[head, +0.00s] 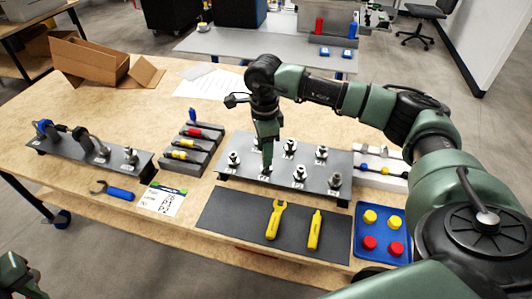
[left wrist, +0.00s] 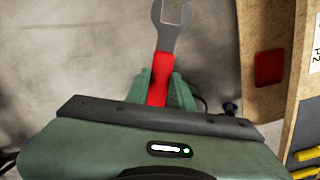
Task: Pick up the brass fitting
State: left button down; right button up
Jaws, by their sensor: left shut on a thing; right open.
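A grey raised plate (head: 283,185) on the workbench bears several upright metal fittings with dark parts, among them a front one (head: 299,174) and a left one (head: 233,159). I cannot tell by colour which is the brass fitting. My right gripper (head: 267,162) points down over the front left part of the plate, open, close above or around a fitting that it partly hides; contact is unclear. My left gripper (left wrist: 161,88) is shut on the red handle of a grey open-ended wrench (left wrist: 167,50), away from the plate.
In front lie a dark mat (head: 240,221) with yellow tools and a blue tray (head: 363,244) with red and yellow caps. Left are a rack of screwdrivers (head: 178,157), a blue-handled wrench (head: 118,193) and another stand (head: 70,158). An open cardboard box (head: 88,62) stands behind.

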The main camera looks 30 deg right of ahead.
jog(key=shift+f, duration=0.9)
grip_shut()
jog(key=shift+r, duration=0.1)
